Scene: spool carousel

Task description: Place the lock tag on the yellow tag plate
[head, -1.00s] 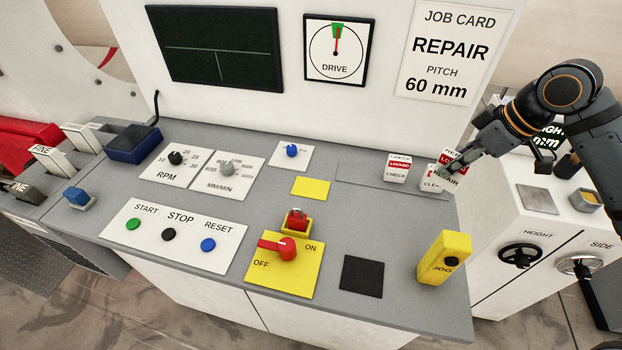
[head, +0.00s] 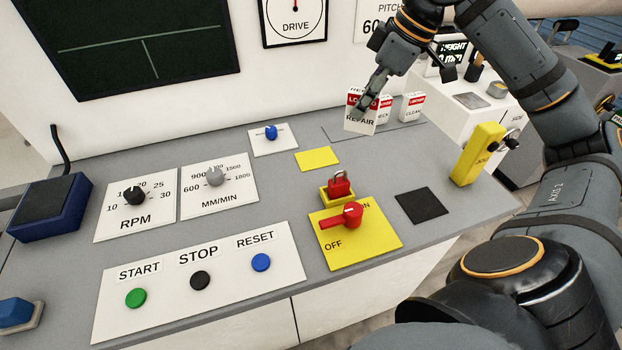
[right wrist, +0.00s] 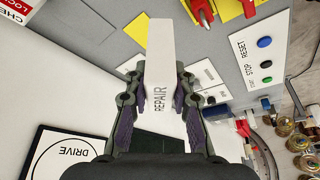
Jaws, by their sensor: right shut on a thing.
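The white lock tag lettered REPAIR (head: 360,121), with a red band near its top, is in my right gripper (head: 368,97). It is held upright above the back of the console. In the right wrist view the tag (right wrist: 161,50) is between the two fingers of my right gripper (right wrist: 158,80). The yellow tag plate (head: 317,159) lies flat and bare on the console, to the left of and nearer than the held tag. My left gripper is not in view.
Two more tags stand behind the held one, one partly hidden and one lettered CLEAN (head: 412,107). A red padlock (head: 339,185) stands by the red switch handle (head: 341,216). A black square (head: 421,205) and a yellow JOG box (head: 477,154) are to the right.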

